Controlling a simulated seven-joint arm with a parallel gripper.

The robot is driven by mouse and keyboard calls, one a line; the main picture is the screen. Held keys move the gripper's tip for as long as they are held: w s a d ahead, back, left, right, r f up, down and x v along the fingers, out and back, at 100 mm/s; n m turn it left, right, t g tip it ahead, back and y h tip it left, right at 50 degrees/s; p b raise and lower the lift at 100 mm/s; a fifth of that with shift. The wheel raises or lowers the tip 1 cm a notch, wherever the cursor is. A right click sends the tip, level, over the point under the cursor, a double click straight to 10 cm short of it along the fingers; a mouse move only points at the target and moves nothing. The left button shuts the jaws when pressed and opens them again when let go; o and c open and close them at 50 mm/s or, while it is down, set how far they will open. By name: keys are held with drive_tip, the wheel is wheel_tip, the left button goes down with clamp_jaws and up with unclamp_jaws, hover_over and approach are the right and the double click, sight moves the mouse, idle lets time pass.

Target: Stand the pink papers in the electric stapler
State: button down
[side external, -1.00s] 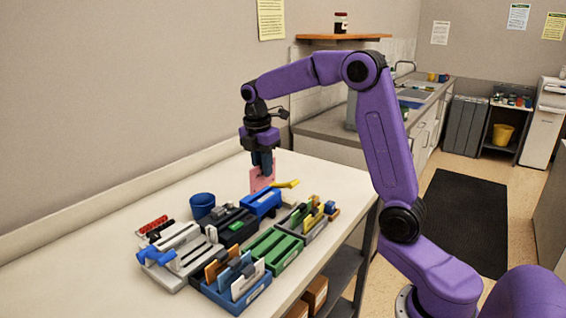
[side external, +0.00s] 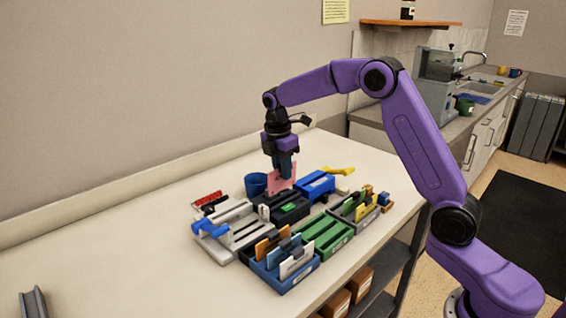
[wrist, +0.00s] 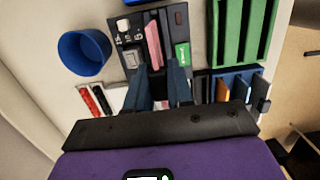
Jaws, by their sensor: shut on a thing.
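My gripper (side external: 284,172) points down and is shut on the pink papers (side external: 281,185), which it holds upright. A black slotted device with a green label (side external: 284,209), which looks like the electric stapler, stands just below and in front of the papers. In the wrist view the pink papers (wrist: 153,42) lie over the stapler's middle, between its button side and the green label (wrist: 182,56). My fingertips (wrist: 161,72) are at the near end of the papers. I cannot tell whether the papers' lower edge is inside the slot or above it.
A blue cup (side external: 256,184) stands close left of my gripper. A blue device (side external: 317,184) is to the right. A grey punch-like device with blue handle (side external: 230,226), green rack (side external: 327,235) and blue file rack (side external: 287,275) crowd the front. The table's left is mostly clear.

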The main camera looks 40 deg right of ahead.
sight(283, 189)
drive_tip(key=shift+f, duration=3)
drive_tip(key=c, duration=0.9)
unclamp_jaws()
drive_tip(key=shift+r, duration=4.5)
